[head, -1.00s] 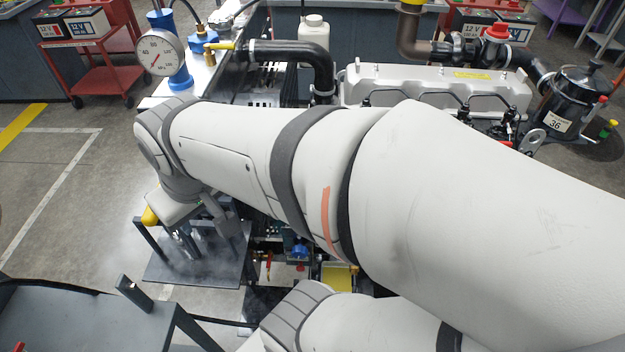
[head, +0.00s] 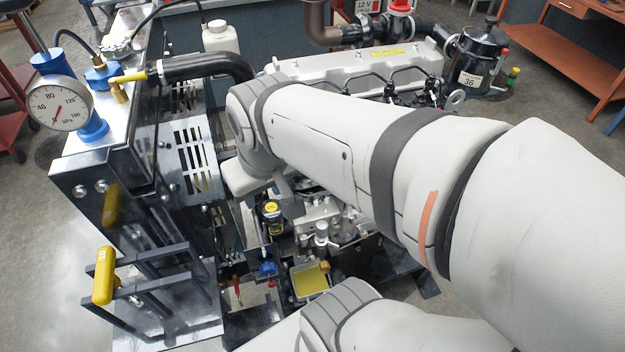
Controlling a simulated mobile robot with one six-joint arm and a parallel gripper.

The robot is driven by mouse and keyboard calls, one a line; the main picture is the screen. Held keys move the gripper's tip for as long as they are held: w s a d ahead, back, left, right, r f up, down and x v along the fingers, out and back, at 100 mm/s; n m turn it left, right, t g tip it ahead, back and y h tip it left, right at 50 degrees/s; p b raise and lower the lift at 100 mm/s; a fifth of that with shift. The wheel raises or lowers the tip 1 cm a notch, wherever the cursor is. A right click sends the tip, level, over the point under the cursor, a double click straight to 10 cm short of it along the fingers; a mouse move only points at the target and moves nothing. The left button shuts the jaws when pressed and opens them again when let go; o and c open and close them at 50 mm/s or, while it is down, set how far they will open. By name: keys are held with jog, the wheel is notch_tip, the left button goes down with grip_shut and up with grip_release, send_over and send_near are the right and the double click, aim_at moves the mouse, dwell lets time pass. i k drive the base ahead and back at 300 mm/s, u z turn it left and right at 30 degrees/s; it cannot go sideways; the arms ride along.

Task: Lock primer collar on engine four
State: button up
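The engine with a long pale valve cover (head: 345,66) stands behind my arm. On its near side, low in the head view, is a pale upright knob-topped part (head: 321,234) that looks like a hand primer; whether its collar is locked cannot be told. No engine number four is readable. My gripper (head: 285,188) shows only as a small dark grey piece beneath my wrist, above and left of the knob-topped part. My wrist and forearm cover most of it, and its fingertips cannot be made out. I see nothing held.
A yellow tray (head: 310,281) lies below the knob-topped part. A black canister marked 36 (head: 477,58) is at back right. Open floor lies at far left.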

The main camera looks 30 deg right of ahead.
aim_at(319, 243)
jog(key=z, duration=0.15)
jog(key=k, duration=1.15)
jog(key=z, duration=0.45)
jog(key=i, duration=1)
jog(key=u, duration=0.05)
jog(key=k, duration=1.25)
jog(key=z, duration=0.35)
jog(key=i, duration=0.85)
jog(key=z, duration=0.15)
